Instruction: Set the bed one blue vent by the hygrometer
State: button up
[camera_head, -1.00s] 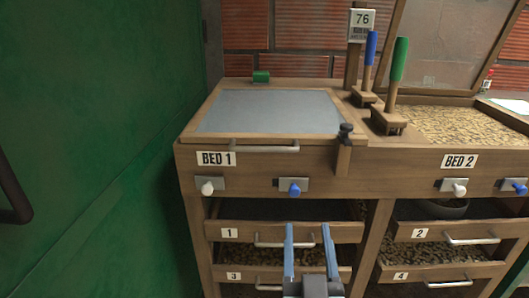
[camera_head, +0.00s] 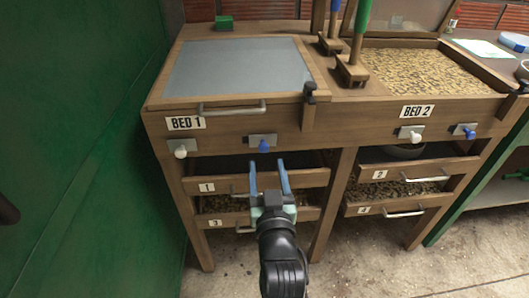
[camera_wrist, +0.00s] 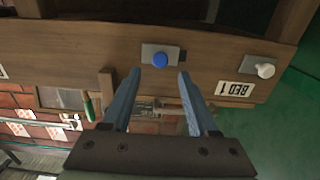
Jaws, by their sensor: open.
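The bed one blue vent (camera_head: 264,146) is a blue knob on a small metal plate, on the front board right of the BED 1 label (camera_head: 186,123). My gripper (camera_head: 268,164) is open and empty, with its blue fingers pointing at the board just below the vent. In the wrist view, the blue vent (camera_wrist: 160,61) lies ahead, between the lines of the two open fingers (camera_wrist: 156,76). I cannot tell whether the fingers touch the board. The hygrometer's numbered display is not visible in the present frames.
A white knob (camera_head: 181,152) sits left of the blue vent. Bed 2 has its own white knob (camera_head: 416,138) and blue knob (camera_head: 469,133). Partly open drawer 1 (camera_head: 207,187) lies below the vent. A green wall (camera_head: 70,150) stands close on the left.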

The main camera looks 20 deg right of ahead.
aim_at(264, 149)
jog(key=shift+b+x, duration=0.45)
jog(key=shift+x, duration=2.15)
grip_shut()
